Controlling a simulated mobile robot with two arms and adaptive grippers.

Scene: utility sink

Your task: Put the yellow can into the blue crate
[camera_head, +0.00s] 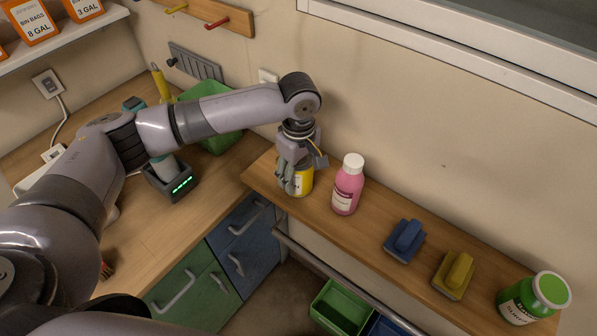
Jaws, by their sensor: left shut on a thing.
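The yellow can (305,181) has a white label and is upright at the left end of the wooden wall shelf. My left gripper (299,174) reaches down from above and is shut on the yellow can. Its fingers hide the can's top and left side. I cannot tell whether the can's base touches the shelf. My right gripper is not in view.
A pink bottle (347,186) with a white cap stands just right of the can. A blue brush (405,241), a yellow brush (454,274) and a green jar (534,298) are farther right. A green crate (342,306) is left of the blue one, below a metal rail (350,285).

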